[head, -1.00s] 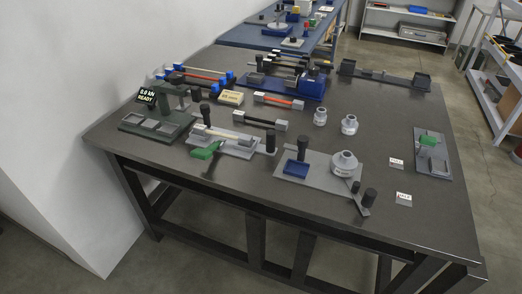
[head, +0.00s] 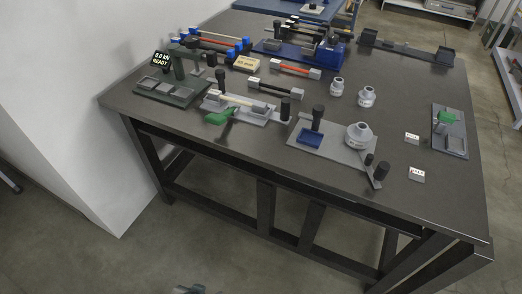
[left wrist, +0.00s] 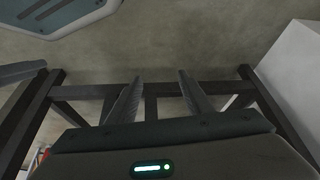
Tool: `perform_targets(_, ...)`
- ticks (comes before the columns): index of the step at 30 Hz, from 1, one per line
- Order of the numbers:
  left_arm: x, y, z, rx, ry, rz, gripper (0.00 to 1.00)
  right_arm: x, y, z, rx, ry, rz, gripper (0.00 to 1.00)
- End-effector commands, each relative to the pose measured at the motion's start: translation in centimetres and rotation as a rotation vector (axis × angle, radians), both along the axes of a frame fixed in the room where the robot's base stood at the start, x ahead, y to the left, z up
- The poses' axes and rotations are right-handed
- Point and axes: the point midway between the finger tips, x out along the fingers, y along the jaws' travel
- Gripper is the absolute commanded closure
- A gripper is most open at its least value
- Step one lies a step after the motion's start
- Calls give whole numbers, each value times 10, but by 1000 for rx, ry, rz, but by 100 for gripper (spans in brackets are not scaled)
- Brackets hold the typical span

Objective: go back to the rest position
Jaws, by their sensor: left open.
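My left gripper (left wrist: 159,82) shows in the left wrist view with its two fingers apart and nothing between them. It is over the floor in front of the workbench (head: 330,190), with the bench's dark legs and crossbars beyond the fingers. In the head view only a small grey piece shows at the bottom edge, and I cannot tell which part of me it is. My right gripper is in neither view.
The bench top holds a green press with a display (head: 161,58), a fixture with a green handle (head: 219,117), a grey plate with a blue tray (head: 309,138), and several cable samples. A white wall (head: 75,120) stands at the left. The floor (head: 230,250) in front is clear.

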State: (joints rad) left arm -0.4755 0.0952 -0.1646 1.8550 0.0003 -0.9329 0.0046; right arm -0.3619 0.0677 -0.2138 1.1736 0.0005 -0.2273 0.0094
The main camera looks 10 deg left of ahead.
Motion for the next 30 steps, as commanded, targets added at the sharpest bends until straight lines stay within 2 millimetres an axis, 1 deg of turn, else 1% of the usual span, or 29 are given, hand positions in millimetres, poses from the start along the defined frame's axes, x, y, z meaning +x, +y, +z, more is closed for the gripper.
perform_targets(1, 0, -3, -21, -4, -6, -3, 54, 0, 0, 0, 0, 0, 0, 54)
perform_targets(6, -4, -11, -78, -22, -50, -12, 54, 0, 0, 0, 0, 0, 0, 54)
perform_targets(9, -10, -14, -108, -32, -75, -17, 54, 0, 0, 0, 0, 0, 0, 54)
perform_targets(13, -21, -18, -136, -42, -104, -23, 54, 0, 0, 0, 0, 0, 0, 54)
perform_targets(15, -25, -19, -146, -47, -115, -26, 54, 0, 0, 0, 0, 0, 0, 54)
perform_targets(19, -30, -19, -156, -52, -131, -29, 54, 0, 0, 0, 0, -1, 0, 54)
perform_targets(30, -31, -20, -158, -53, -134, -29, 54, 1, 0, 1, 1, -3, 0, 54)
